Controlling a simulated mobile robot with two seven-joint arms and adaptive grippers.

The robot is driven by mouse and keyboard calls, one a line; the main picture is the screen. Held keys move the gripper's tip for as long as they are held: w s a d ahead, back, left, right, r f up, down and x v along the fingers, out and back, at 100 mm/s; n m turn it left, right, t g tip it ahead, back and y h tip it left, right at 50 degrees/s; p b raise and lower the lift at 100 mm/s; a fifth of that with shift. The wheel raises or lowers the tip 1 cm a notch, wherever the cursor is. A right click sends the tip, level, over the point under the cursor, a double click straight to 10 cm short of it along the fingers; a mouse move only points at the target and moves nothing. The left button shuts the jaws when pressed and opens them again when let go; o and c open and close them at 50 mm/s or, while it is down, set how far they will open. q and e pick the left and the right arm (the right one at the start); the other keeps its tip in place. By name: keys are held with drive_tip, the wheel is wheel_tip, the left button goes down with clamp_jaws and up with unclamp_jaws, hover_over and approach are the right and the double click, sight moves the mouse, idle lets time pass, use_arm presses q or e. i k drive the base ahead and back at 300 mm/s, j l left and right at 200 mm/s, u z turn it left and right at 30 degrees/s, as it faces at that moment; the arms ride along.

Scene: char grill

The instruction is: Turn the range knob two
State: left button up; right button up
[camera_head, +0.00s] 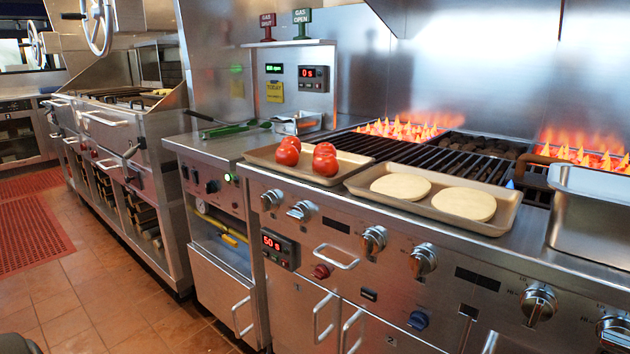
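The range's steel front panel (340,225) carries a row of several metal knobs. From the left, the first knob (270,200) is at the panel's left end, and the second knob (301,211) is close beside it with its grip looking more sideways. Further right are a third knob (373,241), a fourth knob (423,259), a fifth knob (538,304) and a last knob (614,332) at the right edge. Their number markings are too small to read. Neither of my grippers can be made out, and nothing is seen touching the knobs.
Trays with tomatoes (324,165) and two flat dough rounds (400,187) sit above the panel. Flames (400,130) burn behind the grate. A red knob (322,271), a blue knob (418,320) and door handles (323,316) are lower. Open floor (110,300) is at left.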

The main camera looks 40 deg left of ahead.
sight(301, 214)
drive_tip(key=u, duration=1.3)
drive_tip(key=i+j+z, duration=0.1)
drive_tip(key=i+z, duration=0.15)
